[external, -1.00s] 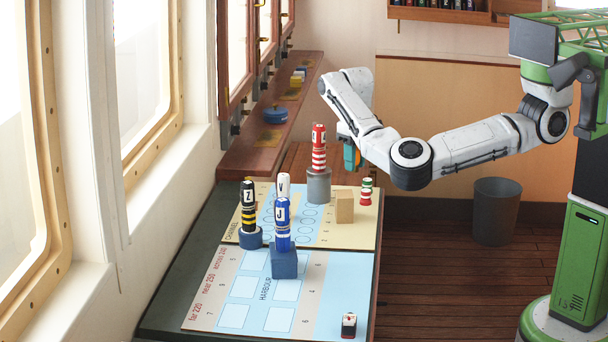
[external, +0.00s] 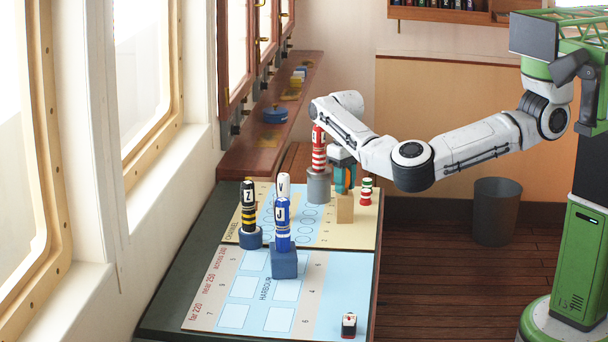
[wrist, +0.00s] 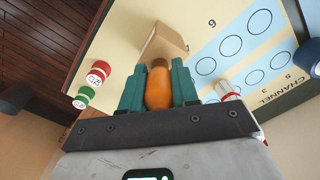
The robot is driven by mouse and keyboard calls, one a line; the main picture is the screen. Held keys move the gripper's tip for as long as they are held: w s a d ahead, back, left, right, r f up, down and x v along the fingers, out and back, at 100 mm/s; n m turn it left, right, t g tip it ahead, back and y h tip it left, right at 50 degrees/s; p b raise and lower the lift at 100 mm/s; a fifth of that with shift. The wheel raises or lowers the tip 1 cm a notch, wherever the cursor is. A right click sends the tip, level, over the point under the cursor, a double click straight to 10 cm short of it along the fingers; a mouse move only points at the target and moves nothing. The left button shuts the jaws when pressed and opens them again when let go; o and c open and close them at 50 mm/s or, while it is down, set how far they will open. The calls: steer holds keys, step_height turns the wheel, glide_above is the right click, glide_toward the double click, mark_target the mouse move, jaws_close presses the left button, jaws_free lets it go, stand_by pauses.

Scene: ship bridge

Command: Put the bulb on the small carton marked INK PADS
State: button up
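The bulb (wrist: 158,90), orange and rounded with a browner far end, is held between the teal fingers of my gripper (external: 344,184). In the external view the fingers hide most of it. My gripper points down just above a small tan carton (external: 345,211), which stands on the cream part of the board. The carton also shows in the wrist view (wrist: 166,42), just beyond the bulb's far end. I cannot read any marking on it. I cannot tell whether the bulb touches the carton's top.
A red-and-white piece marked with a letter on a grey cylinder (external: 319,187) stands close left of my gripper. Blue, white and black pieces (external: 282,225) stand nearer the camera. The board's front is mostly clear.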

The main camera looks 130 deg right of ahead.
steer(key=o, duration=0.5)
step_height(320, 180, up, 12)
steer(key=shift+r+b, duration=0.2)
steer(key=shift+b, duration=0.25)
stand_by(0.6)
